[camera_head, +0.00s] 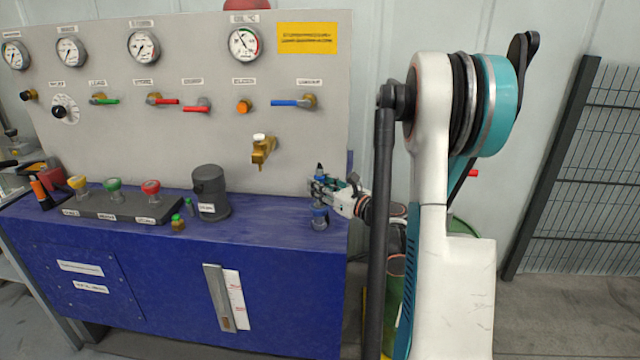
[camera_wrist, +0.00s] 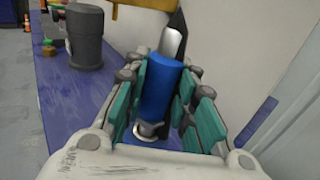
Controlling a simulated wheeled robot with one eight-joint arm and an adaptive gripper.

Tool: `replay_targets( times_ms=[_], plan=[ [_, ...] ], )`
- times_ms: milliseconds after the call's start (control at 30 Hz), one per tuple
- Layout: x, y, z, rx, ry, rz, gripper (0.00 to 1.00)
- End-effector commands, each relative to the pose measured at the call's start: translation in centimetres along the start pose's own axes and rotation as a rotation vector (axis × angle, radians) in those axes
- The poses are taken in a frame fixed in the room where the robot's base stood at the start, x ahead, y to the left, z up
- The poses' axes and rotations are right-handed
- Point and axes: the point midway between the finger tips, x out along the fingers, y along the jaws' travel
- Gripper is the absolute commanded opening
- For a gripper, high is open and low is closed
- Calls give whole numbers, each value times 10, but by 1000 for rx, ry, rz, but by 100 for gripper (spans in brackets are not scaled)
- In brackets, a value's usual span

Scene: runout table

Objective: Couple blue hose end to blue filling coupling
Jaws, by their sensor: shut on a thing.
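My gripper (camera_head: 328,187) reaches in from the right over the right end of the blue bench. Its teal fingers (camera_wrist: 168,92) are shut around a blue cylindrical piece (camera_wrist: 158,88), which stands roughly upright between them. A metal ring shows at its lower end, and a silver and black part shows above or behind it. I cannot tell whether the lower end touches the bench, or whether the pieces seen are the hose end, the coupling or both. No hose is clearly visible.
A brass tap (camera_head: 263,148) sticks out of the grey gauge panel (camera_head: 215,140), left of my gripper. A dark canister (camera_head: 210,192), a small brass fitting (camera_head: 178,223) and a tray (camera_head: 110,207) with yellow, green and red knobs stand further left. Bench top between canister and gripper is clear.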

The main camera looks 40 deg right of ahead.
Motion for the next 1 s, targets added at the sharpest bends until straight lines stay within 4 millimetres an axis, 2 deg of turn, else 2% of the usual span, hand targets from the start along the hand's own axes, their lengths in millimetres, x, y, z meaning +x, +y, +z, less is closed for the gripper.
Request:
replay_targets(
  times_ms=[967,1000],
  plan=[
    [0,0,-22,0,0,0,0],
    [0,0,-22,0,0,0,31]
  ],
)
